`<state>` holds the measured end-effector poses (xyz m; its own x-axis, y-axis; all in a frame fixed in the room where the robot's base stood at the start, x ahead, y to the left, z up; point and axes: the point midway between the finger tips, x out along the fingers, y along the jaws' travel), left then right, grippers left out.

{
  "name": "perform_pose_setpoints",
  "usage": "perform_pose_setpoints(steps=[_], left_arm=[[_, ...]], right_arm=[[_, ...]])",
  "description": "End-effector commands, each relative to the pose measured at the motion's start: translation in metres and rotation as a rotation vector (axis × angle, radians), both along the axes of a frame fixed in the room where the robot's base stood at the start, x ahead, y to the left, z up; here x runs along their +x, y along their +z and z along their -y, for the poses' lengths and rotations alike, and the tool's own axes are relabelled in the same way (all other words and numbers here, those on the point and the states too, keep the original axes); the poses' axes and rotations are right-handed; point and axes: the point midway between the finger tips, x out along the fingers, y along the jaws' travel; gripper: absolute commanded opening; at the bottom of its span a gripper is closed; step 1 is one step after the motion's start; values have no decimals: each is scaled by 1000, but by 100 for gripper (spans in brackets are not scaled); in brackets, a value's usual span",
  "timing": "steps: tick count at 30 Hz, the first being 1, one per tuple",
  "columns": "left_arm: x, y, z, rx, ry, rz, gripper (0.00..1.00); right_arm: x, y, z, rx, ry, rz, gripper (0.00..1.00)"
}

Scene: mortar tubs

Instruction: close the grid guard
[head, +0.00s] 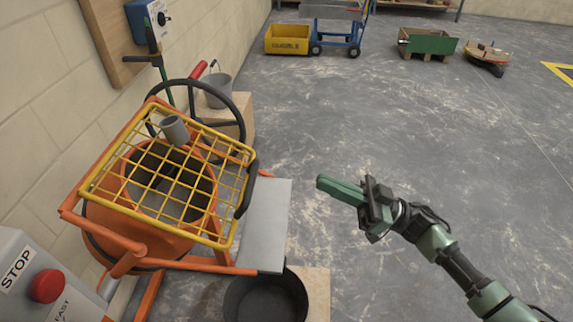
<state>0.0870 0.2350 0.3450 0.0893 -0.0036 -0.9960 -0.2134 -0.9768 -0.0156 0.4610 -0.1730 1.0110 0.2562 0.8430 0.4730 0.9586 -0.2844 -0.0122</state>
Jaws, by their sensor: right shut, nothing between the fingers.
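The yellow grid guard (205,133) spans above the open mouth of the orange mixer drum (130,228). I cannot tell from this angle whether its near edge rests on the rim or stands off it. A black grip (246,190) runs along the guard's right side. A grey cylindrical piece (174,129) shows at the guard's far part. My right gripper (322,184) is shut and empty, its green fingers pointing left, to the right of the guard and apart from it. My left gripper is out of view.
A grey plate (266,225) juts out right of the mixer, above a black tub (266,300). A black handwheel (241,108) stands behind the guard. A red STOP button (47,286) is at lower left.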

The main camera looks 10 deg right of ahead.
Motion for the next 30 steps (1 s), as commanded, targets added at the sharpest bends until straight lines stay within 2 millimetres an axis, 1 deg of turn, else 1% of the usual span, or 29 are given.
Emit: perform_pose_setpoints(steps=[1,3,6,9,13,17,20,30], left_arm=[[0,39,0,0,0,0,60],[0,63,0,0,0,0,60],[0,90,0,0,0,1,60],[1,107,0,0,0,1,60],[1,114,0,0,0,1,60],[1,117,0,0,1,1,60],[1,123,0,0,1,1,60],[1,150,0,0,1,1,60]], right_arm=[[-1,28,0,-80,4,-23,0],[-2,35,1,-185,6,-57,0],[-3,40,5,-317,3,-96,0],[-4,41,9,-411,-4,-124,0],[-4,38,13,-469,-11,-142,0],[-1,36,5,-477,-12,-144,0],[3,38,-10,-474,-12,-141,0],[26,39,-79,-471,-12,-143,0]])
